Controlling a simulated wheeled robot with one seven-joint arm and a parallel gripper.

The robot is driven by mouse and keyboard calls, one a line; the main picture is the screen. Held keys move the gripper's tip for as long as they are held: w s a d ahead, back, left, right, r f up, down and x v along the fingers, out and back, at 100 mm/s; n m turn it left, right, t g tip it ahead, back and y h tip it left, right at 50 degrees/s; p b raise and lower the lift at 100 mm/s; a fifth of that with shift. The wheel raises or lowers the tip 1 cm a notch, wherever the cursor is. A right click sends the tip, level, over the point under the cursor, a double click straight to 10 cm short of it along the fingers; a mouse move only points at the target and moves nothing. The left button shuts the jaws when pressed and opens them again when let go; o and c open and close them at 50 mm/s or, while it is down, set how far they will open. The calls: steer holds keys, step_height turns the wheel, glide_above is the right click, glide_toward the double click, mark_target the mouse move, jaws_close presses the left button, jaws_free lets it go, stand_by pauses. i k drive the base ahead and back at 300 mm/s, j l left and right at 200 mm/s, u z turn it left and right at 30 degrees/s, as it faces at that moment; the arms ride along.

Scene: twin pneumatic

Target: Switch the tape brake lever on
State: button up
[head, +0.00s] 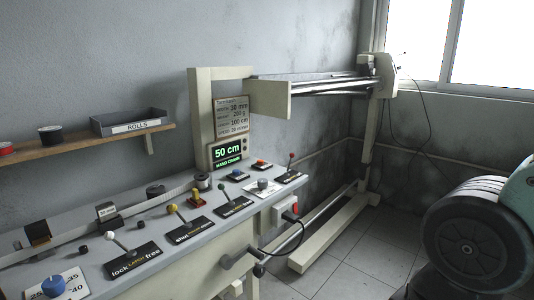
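Several levers stand along the grey sloping console. A grey-knobbed lever (111,238) rises from a plate reading "lock" and "free" at the front left. A yellow-knobbed lever (174,209) rises from a plate with "shut" at its left end. I cannot tell which one is the tape brake lever. My gripper is not in view.
A blue dial (53,286) sits at the console's near left. A display (228,153) reads "50 cm" and "HAND CRANK".

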mark_target(291, 155)
steer(key=i+l, duration=0.2)
steer(key=i, duration=0.2)
steer(key=i+l, duration=0.15)
steer(key=i, duration=0.25)
steer(key=i+l, duration=0.2)
steer(key=i, duration=0.2)
